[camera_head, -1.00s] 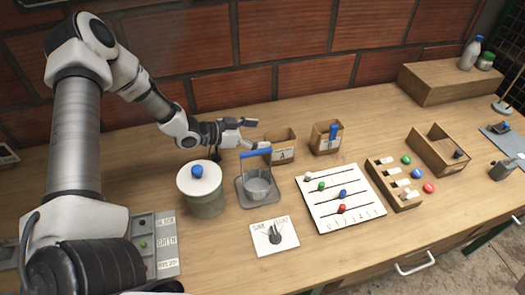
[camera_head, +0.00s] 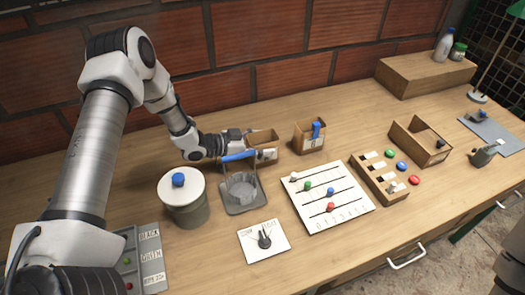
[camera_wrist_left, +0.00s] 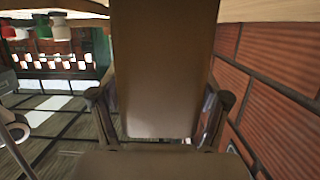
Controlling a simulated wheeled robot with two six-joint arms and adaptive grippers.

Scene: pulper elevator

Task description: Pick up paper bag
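The paper bag is a small brown open-topped box shape (camera_head: 263,138) with a white label on its front, upright on the table near the brick wall. My left gripper (camera_head: 246,145) is at its left side in the head view, and part of the label is hidden. In the left wrist view the brown bag (camera_wrist_left: 163,70) fills the middle, with one finger of my left gripper (camera_wrist_left: 160,105) along each side of it. Whether the fingers press on the bag cannot be told. My right gripper is not in view.
A second brown bag (camera_head: 303,138) with a blue piece stands to the right. A blue-handled metal basket (camera_head: 241,187) sits just in front of the gripper. A lidded jar (camera_head: 184,205) is at the left. A slider board (camera_head: 318,214) lies to the right.

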